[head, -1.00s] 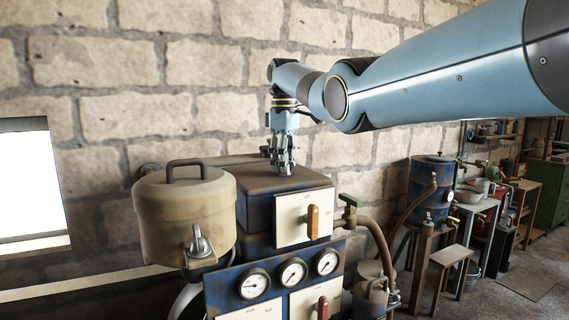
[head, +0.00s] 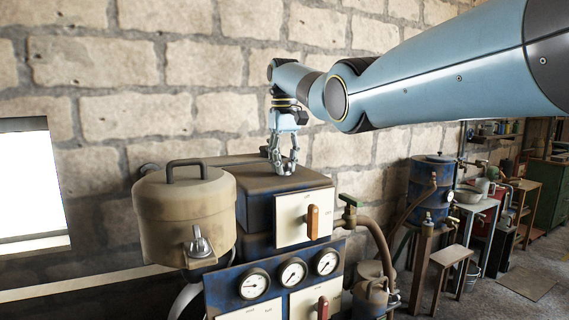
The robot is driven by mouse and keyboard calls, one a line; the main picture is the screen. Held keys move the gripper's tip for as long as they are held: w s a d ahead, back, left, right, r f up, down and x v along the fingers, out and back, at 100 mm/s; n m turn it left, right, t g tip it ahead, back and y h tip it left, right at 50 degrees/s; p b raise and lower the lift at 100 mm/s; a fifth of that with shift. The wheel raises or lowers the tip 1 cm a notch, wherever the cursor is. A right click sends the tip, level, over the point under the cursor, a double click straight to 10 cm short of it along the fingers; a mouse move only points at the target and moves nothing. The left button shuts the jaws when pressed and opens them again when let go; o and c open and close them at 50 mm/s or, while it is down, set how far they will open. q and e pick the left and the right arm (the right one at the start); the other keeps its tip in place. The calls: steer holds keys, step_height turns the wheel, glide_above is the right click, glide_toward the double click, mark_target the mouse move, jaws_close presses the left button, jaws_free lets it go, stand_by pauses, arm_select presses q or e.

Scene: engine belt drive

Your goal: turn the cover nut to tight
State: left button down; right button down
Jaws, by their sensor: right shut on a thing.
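My right gripper (head: 284,168) points straight down onto the brown top of the blue metal box (head: 257,215). Its fingers are shut on the cover nut at the box top. The nut is small and mostly hidden between the fingertips, so I cannot tell how tight it sits. My right arm comes in from the upper right. My left gripper is not in view.
A tan canister (head: 165,215) with a dark handle stands left of the box. White panels with levers (head: 312,222) and several round gauges (head: 293,272) face forward. A brown hose (head: 378,235) runs at the right. The stone wall is behind.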

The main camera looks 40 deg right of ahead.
mark_target(285, 167)
stand_by(0.4)
steer(key=c, duration=1.1)
jaws_free()
steer(key=shift+c, duration=0.2)
steer(key=shift+r, duration=0.1)
step_height(285, 167, up, 12)
steer(key=shift+f, duration=0.2)
